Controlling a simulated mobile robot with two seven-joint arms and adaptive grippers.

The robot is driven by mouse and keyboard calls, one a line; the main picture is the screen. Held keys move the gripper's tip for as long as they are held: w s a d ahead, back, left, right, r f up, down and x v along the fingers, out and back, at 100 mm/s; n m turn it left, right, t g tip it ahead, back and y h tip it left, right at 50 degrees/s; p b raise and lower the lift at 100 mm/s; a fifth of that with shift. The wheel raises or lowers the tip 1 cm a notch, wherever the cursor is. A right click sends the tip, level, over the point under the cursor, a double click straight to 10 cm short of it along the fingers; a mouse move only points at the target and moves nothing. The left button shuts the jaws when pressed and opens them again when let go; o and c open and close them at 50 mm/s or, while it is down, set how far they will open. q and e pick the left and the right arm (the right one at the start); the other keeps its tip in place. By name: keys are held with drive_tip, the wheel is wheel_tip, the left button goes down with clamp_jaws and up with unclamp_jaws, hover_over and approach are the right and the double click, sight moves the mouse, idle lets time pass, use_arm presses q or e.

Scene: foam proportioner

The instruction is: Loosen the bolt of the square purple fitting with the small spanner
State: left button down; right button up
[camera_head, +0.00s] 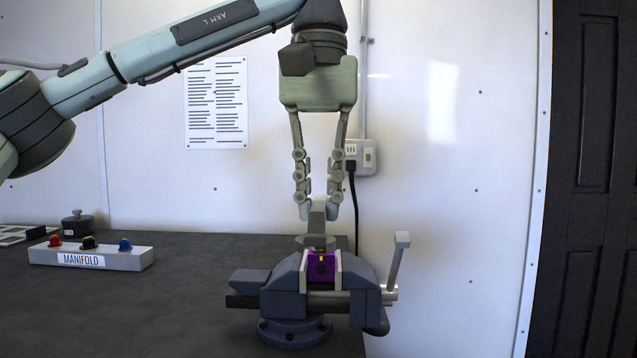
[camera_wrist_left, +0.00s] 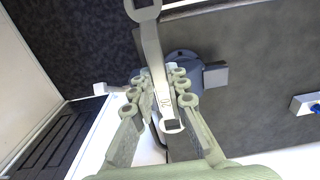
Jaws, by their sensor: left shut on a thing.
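The square purple fitting (camera_head: 321,268) is clamped in the jaws of a dark blue-grey vise (camera_head: 289,309) near the bench's right end. A small yellow mark shows on its front face. My left gripper (camera_head: 318,208) points straight down above the fitting and is shut on a grey metal spanner (camera_head: 318,240). In the left wrist view the spanner (camera_wrist_left: 155,60) lies between the fingers of the left gripper (camera_wrist_left: 160,90), with ring-shaped ends. The spanner's lower end is just above or at the fitting's top; I cannot tell whether it touches. The bolt is not clearly seen. My right gripper is out of view.
The vise handle (camera_head: 398,262) sticks up at the right. A manifold block (camera_head: 130,260) with coloured knobs and a dark round weight (camera_head: 78,224) stand at the left. The dark bench (camera_head: 150,315) is clear between them and the vise. A wall socket (camera_head: 368,157) with a cable is behind.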

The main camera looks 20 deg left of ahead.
use_arm(q)
drive_tip(key=shift+f, duration=2.8)
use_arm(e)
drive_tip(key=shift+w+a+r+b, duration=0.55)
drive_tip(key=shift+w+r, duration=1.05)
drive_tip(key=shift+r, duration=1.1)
use_arm(q)
drive_tip(key=w+d+n+p, duration=0.1)
drive_tip(key=w+d+n, duration=0.3)
drive_tip(key=n, duration=0.4)
drive_tip(key=shift+d, duration=0.65)
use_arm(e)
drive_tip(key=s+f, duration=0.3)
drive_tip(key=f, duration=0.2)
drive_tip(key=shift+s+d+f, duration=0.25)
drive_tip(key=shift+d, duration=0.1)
